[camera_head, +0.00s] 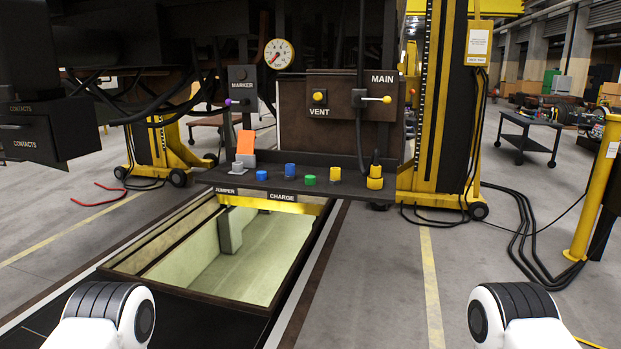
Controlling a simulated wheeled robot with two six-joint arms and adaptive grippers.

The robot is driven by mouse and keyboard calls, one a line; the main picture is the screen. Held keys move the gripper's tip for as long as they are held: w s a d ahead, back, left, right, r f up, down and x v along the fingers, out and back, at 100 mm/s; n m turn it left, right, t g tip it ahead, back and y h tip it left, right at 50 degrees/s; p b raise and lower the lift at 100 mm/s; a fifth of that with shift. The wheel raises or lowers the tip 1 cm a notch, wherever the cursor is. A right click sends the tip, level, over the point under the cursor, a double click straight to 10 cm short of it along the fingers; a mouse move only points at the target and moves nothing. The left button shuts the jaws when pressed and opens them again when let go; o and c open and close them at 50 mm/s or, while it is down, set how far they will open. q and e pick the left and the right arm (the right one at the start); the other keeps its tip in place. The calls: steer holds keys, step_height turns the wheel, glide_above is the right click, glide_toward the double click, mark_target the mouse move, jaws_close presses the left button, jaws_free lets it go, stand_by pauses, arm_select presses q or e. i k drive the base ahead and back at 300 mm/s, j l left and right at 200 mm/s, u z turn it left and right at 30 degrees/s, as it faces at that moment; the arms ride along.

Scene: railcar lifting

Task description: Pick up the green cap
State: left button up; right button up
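The green cap (309,180) sits on a dark narrow shelf (335,195) under the railcar, above the CHARGE label. It is a small, low round piece. Blue caps (290,170) and (262,175) are to its left, and a yellow cap (335,174) is to its right, all close by. Only white and black parts of my two arms show at the bottom left and bottom right. Neither gripper is in view, and nothing of mine is near the cap.
A larger yellow fitting (375,178) with a black cable stands at the shelf's right. An orange tag (246,142) stands at its left. Yellow lifting columns (435,110) flank the shelf. An open pit (235,255) lies below. Cables (525,230) lie on the floor at right.

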mark_target(309, 180)
steer(key=i+l+u, duration=0.25)
steer(key=i+l, duration=0.3)
steer(key=i, duration=0.35)
steer(key=i+l+u, duration=0.25)
steer(key=i+l, duration=0.5)
steer(key=i, duration=0.05)
